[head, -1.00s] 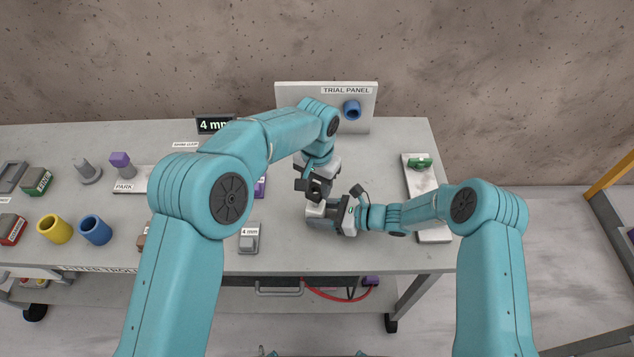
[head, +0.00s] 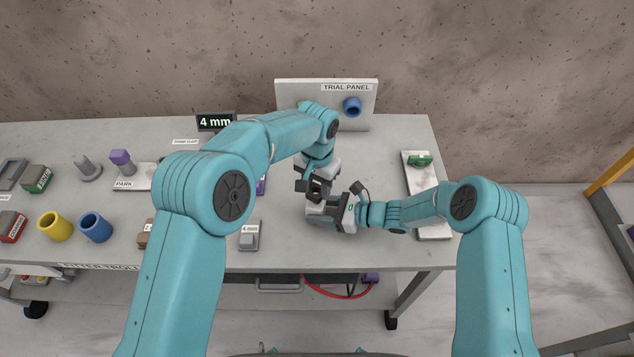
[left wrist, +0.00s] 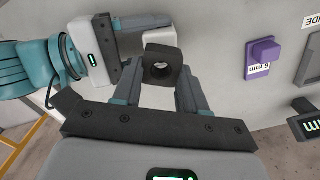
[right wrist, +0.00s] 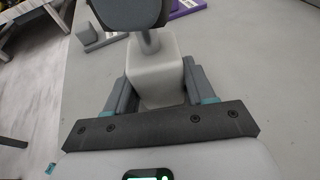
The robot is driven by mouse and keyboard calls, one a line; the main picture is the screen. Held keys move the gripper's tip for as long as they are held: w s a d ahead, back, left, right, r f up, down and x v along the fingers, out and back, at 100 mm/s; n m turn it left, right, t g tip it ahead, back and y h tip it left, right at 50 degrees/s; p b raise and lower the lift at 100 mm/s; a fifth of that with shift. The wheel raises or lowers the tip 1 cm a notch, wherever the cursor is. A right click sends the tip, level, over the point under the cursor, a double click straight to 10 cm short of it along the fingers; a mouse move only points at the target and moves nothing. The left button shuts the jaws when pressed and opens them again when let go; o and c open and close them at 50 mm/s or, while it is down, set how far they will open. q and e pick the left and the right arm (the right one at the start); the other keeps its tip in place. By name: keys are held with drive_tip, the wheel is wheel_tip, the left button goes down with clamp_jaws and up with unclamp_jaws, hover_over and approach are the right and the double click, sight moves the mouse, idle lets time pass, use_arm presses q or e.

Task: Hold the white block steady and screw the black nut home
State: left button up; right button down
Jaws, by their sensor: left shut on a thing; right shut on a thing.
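The black nut (left wrist: 162,65) sits between the fingers of my left gripper (head: 319,190), which is shut on it; its hole faces the left wrist camera. The white block (right wrist: 158,72) stands upright between the fingers of my right gripper (head: 322,214), which is shut on it. In the right wrist view a grey stud (right wrist: 147,42) rises from the block's top into the underside of the dark nut (right wrist: 135,10). A length of stud shows between nut and block. In the head view the grippers mostly hide both parts.
A trial panel (head: 300,92) with a blue ring (head: 352,107) stands behind my left arm. A white strip with a green piece (head: 420,161) lies to the right. Yellow (head: 55,227) and blue cups (head: 95,228) stand at left. The table between grippers and right strip is fairly clear.

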sight(316, 206)
use_arm(q)
drive_tip(key=shift+f, duration=0.3)
idle(0.4)
drive_tip(key=shift+f, duration=0.6)
drive_tip(key=shift+f, duration=0.45)
idle(0.5)
drive_tip(key=shift+d+m, duration=0.1)
drive_tip(key=shift+m, duration=2)
drive_tip(key=shift+s+m, duration=0.2)
drive_tip(key=shift+m, duration=2.1)
drive_tip(key=shift+s+m, duration=0.1)
drive_tip(key=shift+m, duration=2.3)
drive_tip(key=shift+s+r+m, duration=0.1)
drive_tip(key=shift+m, duration=2.1)
